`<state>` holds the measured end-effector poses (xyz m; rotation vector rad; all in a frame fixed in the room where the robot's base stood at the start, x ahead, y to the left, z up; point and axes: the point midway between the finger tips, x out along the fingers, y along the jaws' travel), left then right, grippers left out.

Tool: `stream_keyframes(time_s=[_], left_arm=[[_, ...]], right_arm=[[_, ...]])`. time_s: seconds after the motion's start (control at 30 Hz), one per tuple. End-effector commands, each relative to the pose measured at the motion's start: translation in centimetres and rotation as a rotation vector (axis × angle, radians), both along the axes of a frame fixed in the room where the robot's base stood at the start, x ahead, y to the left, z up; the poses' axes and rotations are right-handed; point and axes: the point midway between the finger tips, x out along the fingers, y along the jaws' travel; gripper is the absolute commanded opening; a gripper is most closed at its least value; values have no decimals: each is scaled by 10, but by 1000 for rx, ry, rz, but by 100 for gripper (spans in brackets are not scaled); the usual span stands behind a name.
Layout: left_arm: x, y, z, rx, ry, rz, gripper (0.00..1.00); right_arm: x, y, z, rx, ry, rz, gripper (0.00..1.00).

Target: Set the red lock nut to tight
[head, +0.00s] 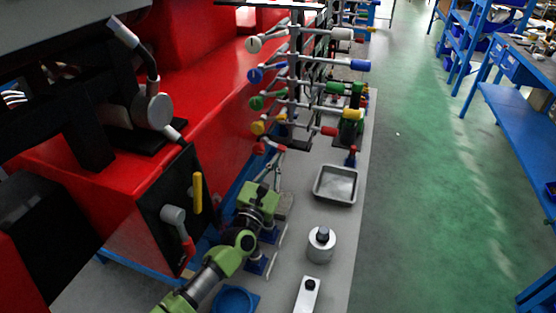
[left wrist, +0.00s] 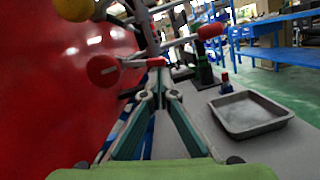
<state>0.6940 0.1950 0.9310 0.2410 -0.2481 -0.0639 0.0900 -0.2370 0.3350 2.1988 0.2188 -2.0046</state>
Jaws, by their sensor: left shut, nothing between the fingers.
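A round red knob with a pale line across its face, which looks like the red lock nut (left wrist: 103,70), is at the left end of the lowest bar in the left wrist view. It shows small in the head view (head: 259,148), below the yellow knob. My left gripper (head: 277,150) reaches up from below, just right of this knob. In the left wrist view its fingertips (left wrist: 158,72) are together with nothing between them, apart from the red knob's face. A small red piece shows right at the tips; I cannot tell if they touch it. My right gripper is not in view.
The stand carries white (head: 253,44), blue (head: 254,75), green (head: 256,103) and yellow (head: 258,127) knobs above. A red bar end (head: 329,131) sticks out right. A grey tray (head: 336,185) and a metal cylinder (head: 321,244) are on the bench. A red machine body (head: 215,100) stands close left.

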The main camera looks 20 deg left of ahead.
Motion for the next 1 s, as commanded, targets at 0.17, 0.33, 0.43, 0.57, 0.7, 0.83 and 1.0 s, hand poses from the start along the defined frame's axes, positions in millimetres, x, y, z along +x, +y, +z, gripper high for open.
stream_keyframes(time_s=[0.17,0.33,0.43,0.57,0.7,0.83,1.0], left_arm=[[0,0,0,-1,0,0,0],[-1,-1,0,-26,1,0,0],[-1,-2,1,-51,2,0,0],[-1,-3,3,-67,2,0,0],[-1,-4,4,-90,2,-1,0],[-1,-4,5,-116,3,0,0],[-1,-7,9,-186,4,-1,0]], right_arm=[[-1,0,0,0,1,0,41],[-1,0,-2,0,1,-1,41],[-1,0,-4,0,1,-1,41],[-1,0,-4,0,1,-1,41],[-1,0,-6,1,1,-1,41],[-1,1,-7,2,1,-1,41],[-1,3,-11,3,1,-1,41]])
